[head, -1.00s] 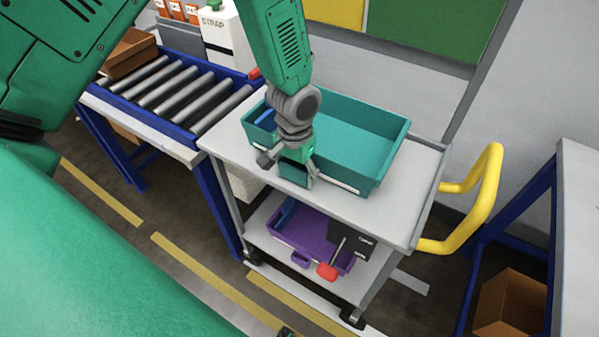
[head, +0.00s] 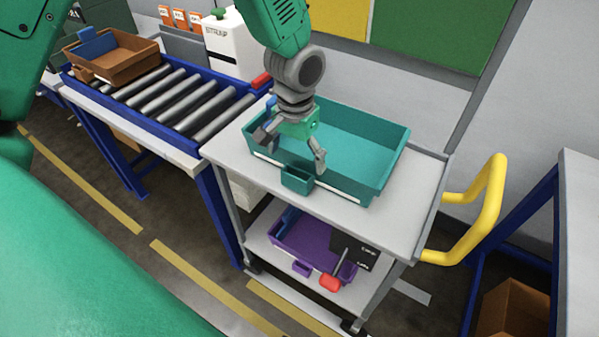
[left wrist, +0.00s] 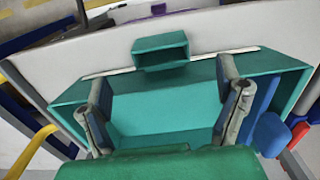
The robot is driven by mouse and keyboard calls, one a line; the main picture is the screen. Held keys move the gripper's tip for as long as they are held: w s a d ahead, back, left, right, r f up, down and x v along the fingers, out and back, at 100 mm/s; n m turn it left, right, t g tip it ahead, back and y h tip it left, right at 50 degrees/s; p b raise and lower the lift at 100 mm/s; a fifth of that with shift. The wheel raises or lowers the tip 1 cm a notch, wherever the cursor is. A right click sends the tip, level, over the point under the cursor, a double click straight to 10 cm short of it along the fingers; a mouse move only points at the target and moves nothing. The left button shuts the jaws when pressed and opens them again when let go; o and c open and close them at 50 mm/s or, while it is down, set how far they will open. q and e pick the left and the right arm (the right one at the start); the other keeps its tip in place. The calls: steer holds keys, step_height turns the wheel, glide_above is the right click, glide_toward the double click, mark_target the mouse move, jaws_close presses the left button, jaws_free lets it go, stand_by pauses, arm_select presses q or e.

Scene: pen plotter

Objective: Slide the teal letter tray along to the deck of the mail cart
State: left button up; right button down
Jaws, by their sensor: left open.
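The teal letter tray (head: 365,128) sits flat on the top deck of the mail cart (head: 415,212). Its small box-shaped pull (head: 297,180) sticks out from the front wall, and a blue piece (head: 270,106) shows at its left end. My left gripper (head: 293,150) is open above the tray's front wall, just above and behind the pull, with nothing between its fingers. In the left wrist view the open fingers (left wrist: 165,98) spread over the tray (left wrist: 150,118), with the pull (left wrist: 160,47) beyond them. My right gripper is not in view.
A roller conveyor (head: 190,105) with a brown tray (head: 125,66) stands left of the cart. A purple tray (head: 290,240) lies on the lower shelf. The cart's yellow handle (head: 492,205) is at the right. The deck is bare right of the teal tray.

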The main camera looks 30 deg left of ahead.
arm_select(q)
step_height(320, 180, up, 3)
steer(key=shift+d+r, duration=0.15)
steer(key=shift+r, duration=0.05)
stand_by(0.5)
steer(key=s+f+b, duration=0.2)
steer(key=s+f, duration=0.3)
steer(key=f, duration=0.4)
steer(key=s+f+b, duration=0.2)
steer(key=s+f, duration=0.3)
steer(key=f, duration=0.4)
steer(key=s+a+f+m+b, duration=0.1)
steer(key=s+a+f+b, duration=0.1)
steer(key=s+f, duration=0.7)
steer(key=s+b, duration=0.1)
steer(key=s, duration=0.3)
steer(key=shift+s+f+t, duration=0.3)
steer(key=shift+f, duration=0.1)
